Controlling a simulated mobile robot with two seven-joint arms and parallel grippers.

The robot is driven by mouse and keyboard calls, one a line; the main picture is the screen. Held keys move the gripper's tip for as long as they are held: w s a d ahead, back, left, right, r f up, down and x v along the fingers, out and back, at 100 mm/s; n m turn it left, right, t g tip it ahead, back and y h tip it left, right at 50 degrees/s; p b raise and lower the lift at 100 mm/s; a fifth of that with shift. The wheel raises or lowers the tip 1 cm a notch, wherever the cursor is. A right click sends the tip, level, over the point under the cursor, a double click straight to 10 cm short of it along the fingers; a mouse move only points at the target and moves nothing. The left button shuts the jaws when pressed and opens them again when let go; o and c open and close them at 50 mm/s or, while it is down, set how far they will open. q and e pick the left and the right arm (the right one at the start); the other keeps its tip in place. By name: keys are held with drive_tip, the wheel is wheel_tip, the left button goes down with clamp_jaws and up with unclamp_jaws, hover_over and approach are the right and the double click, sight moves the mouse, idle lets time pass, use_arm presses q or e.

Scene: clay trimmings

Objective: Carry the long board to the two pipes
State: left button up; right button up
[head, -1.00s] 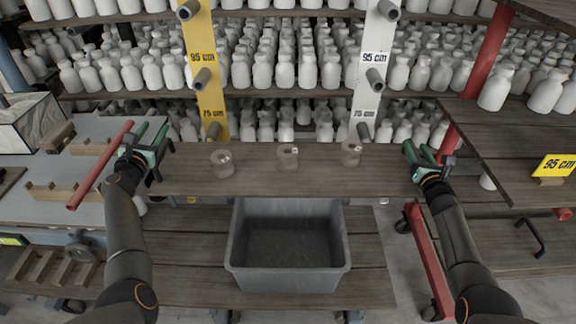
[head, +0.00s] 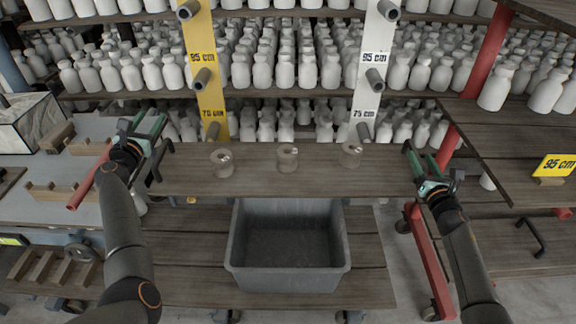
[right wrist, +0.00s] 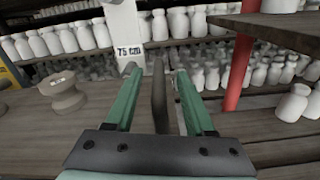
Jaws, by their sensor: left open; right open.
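The long board (head: 320,180) lies level across the middle of the head view, with three clay pieces standing on it: left (head: 222,163), middle (head: 287,157) and right (head: 351,155). Two pipes stick out behind it at the 75 cm labels, one on the yellow post (head: 212,131) and one on the white post (head: 363,132). My left gripper (head: 146,126) is open at the board's left end, beside a dark upright handle (head: 160,158). My right gripper (head: 419,154) is open at the right end. In the right wrist view, a dark upright piece (right wrist: 159,98) stands between its fingers, apparently ungripped.
A grey bin (head: 288,282) stands below the board on a lower wooden shelf. White bottles fill the shelves behind. A red post (head: 490,55) and a shelf with a yellow 95 cm sign (head: 555,166) stand at right. A red pipe (head: 85,190) lies at left.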

drive_tip(key=s, duration=0.7)
drive_tip(key=shift+s, duration=0.2)
idle(0.4)
